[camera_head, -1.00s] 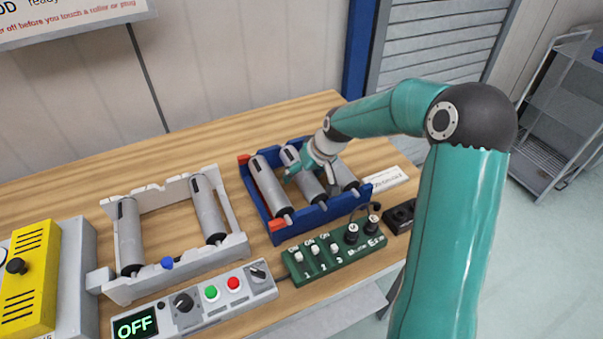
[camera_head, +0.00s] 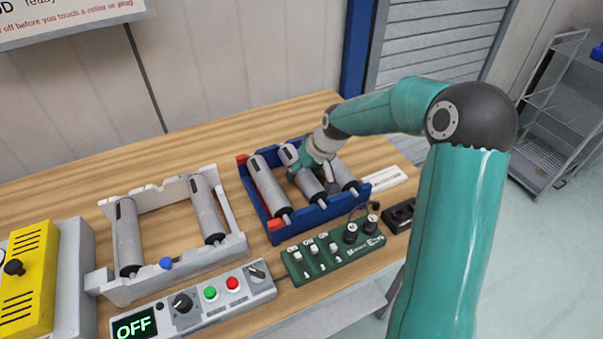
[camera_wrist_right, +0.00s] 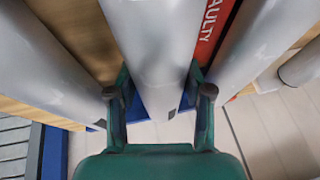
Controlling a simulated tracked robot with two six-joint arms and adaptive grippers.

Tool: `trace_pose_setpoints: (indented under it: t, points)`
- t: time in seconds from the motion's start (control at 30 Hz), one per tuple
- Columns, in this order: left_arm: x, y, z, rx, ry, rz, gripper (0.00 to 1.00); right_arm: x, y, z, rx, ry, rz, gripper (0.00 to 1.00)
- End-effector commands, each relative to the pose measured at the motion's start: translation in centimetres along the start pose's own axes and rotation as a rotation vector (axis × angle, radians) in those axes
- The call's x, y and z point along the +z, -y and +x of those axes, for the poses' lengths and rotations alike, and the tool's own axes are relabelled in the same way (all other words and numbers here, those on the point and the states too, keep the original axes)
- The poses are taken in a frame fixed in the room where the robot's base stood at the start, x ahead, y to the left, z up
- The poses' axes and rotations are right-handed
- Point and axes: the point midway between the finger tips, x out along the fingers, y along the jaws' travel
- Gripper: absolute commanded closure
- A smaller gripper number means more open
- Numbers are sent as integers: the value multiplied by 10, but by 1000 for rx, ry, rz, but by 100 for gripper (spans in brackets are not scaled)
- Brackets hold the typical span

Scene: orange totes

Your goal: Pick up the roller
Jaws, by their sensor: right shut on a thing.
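Three grey rollers lie side by side in a blue tray (camera_head: 318,214) in the head view. My right gripper (camera_head: 310,180) reaches down over the middle roller (camera_head: 288,154). In the right wrist view my right gripper (camera_wrist_right: 160,98) has one finger on each side of the middle roller (camera_wrist_right: 155,50) and is shut on it. I cannot tell whether the held roller is off the tray. My left gripper is not in view.
A white frame (camera_head: 172,280) with two rollers stands left of the tray. A control box (camera_head: 195,300) showing OFF and a green switch box (camera_head: 330,255) with plugs stand in front. A yellow box (camera_head: 28,275) is at far left. The table behind is clear.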

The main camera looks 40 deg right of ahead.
Motion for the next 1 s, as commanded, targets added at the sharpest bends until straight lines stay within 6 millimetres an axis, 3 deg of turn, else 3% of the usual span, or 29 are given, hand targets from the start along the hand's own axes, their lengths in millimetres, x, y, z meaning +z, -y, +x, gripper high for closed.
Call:
trace_pose_setpoints:
  t: [0.27,0.7,1.0]
  points:
    - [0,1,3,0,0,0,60,-14,7,-30,0,-9,-3,100]
    - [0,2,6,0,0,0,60,-55,29,-128,-1,-9,-2,100]
    - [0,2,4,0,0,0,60,-72,38,-171,0,-4,-1,100]
